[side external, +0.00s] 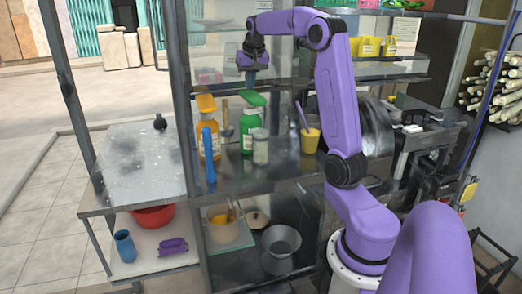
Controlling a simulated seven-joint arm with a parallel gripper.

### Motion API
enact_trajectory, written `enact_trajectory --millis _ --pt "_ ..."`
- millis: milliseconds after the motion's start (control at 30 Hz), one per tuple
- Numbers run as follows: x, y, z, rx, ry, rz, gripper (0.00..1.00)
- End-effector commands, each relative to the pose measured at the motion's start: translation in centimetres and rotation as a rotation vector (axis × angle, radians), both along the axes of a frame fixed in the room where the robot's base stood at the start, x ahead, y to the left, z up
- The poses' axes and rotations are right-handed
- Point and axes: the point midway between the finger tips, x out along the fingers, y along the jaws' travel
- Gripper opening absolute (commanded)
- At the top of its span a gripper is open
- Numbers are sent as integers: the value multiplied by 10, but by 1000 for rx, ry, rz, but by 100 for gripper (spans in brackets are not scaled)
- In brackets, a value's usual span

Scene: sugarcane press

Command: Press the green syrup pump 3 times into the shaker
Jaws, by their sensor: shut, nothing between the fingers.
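The green syrup pump (253,98) tops a green bottle (247,128) standing on the middle shelf of the stall. A small greyish cylinder (261,150), which looks like the shaker, stands upright just in front of the bottle and partly covers its lower right side. My gripper (251,73) is shut and empty. It points down above the green pump head, seemingly with a gap between them. The inside of the shaker cannot be made out.
An orange-topped bottle (208,135) and a blue upright tool (209,160) stand left of the green bottle. A yellow cup (310,141) with a purple handle stands to the right. A glass shelf (375,69) with yellow cups is at upper right. The metal side table (140,165) is mostly clear.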

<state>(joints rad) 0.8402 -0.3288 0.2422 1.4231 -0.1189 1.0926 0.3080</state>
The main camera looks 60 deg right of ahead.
Motion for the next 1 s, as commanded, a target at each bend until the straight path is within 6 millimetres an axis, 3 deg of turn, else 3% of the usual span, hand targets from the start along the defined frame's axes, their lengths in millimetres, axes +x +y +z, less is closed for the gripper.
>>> enact_trajectory --millis 367,1000 --pt "0 0 0 0 0 0 0" --pt "0 0 -19 0 1 -1 0"
